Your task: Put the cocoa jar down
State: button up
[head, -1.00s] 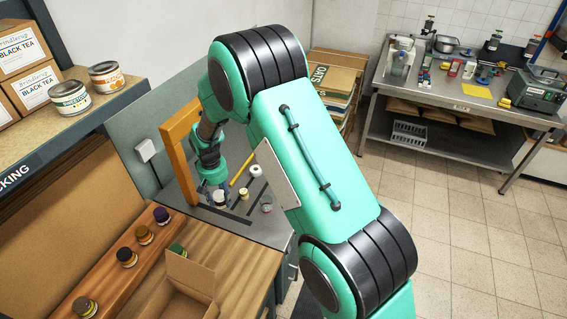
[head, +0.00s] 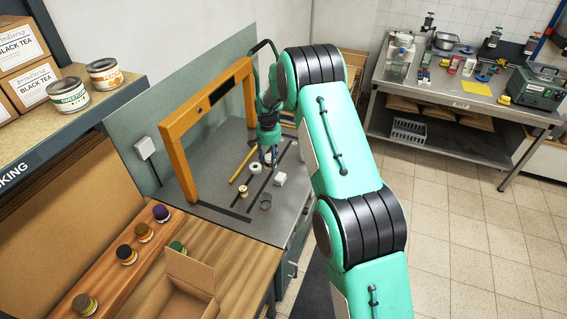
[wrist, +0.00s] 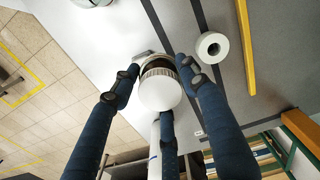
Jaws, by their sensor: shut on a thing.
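My gripper (head: 268,154) is over the grey bench, right of the orange frame. In the wrist view my gripper (wrist: 160,75) has its dark blue fingers closed around a jar (wrist: 160,91) with a round white end and a ribbed band, dark just behind it. I take this for the cocoa jar; no label can be read. In the head view the fingers mostly hide it. I cannot tell whether it touches the bench or hangs just above.
The orange frame (head: 167,132) stands on the grey bench (head: 215,182). Dark strips mark the bench. An open carton (head: 190,272) is in front.

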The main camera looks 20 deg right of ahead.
jog(key=w+d+r+m+b, duration=0.1)
jog(key=w+d+m, duration=0.3)
jog(key=w+d, duration=0.7)
jog(key=shift+m+b, duration=0.35)
jog(key=shift+m, duration=0.05)
jog(key=shift+s, duration=0.1)
jog(key=shift+f+b, duration=0.4)
jog(key=shift+f, duration=2.75)
jog(key=shift+f, duration=1.85)
jog(key=shift+f, duration=0.1)
jog(key=o, duration=1.3)
jog(key=shift+f, duration=0.1)
jog(key=shift+o, duration=0.2)
